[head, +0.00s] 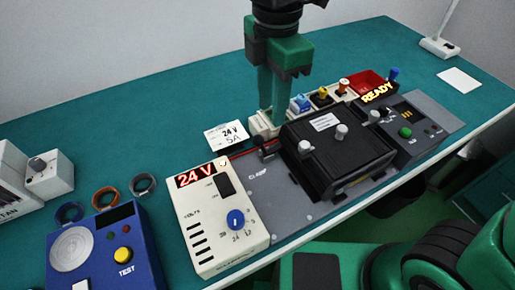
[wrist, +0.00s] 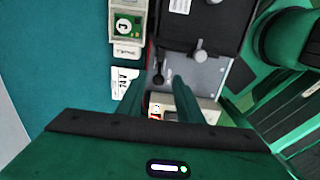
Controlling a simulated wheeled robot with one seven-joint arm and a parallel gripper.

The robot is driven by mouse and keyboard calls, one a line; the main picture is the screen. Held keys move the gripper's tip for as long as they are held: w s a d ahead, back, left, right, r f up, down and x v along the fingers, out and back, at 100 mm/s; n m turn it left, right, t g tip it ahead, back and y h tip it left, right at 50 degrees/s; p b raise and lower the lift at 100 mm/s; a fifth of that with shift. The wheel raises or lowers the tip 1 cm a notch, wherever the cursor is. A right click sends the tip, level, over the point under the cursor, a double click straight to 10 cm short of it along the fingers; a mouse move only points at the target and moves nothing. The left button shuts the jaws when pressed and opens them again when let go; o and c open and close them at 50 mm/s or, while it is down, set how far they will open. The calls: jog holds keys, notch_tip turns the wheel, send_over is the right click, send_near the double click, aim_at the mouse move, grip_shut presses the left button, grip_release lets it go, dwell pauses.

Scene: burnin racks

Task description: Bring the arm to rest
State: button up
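My gripper (head: 272,118) points down over the back edge of the grey clamp fixture (head: 285,205), behind its black lidded box (head: 335,150). Its two green fingers stand apart with a narrow gap, and nothing shows between them. In the wrist view the fingertips (wrist: 170,82) are also apart, with grey plate visible past them. In the head view the tips overlap a cream tray at the left end of a row of parts; I cannot tell whether they touch it.
A cream supply (head: 215,220) reads 24 V. A card (head: 226,136) reads 24 V 5A. A blue tester (head: 105,255) and several coloured rings stand at left.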

jog(key=shift+r, duration=0.45)
jog(key=w+d+m, duration=0.1)
jog(key=d+m, duration=0.1)
jog(key=d, duration=0.1)
jog(key=w+d+m, duration=0.1)
jog(key=d+m, duration=0.1)
jog(key=d, duration=0.2)
jog(key=w+d+f+m, duration=0.1)
jog(key=d+m, duration=0.1)
jog(key=d, duration=0.2)
jog(key=shift+w+d+m, duration=0.15)
jog(key=shift+w+m, duration=0.1)
jog(key=shift+m, duration=0.05)
jog(key=d+m, duration=0.3)
jog(key=d, duration=0.2)
jog(key=s+d+f+m, duration=0.1)
jog(key=d+m, duration=0.2)
jog(key=d, duration=0.2)
jog(key=d+m, duration=0.3)
jog(key=d, duration=0.1)
jog(key=shift+s+d+f, duration=0.15)
jog(key=shift+d+f, duration=0.25)
jog(key=s+d+f+m, duration=0.2)
jog(key=s+d+m, duration=0.4)
jog(key=d+m, duration=0.1)
jog(key=s+d+f+m, duration=0.3)
jog(key=s+d+m, duration=0.3)
jog(key=d+m, duration=0.2)
jog(key=shift+s, duration=0.4)
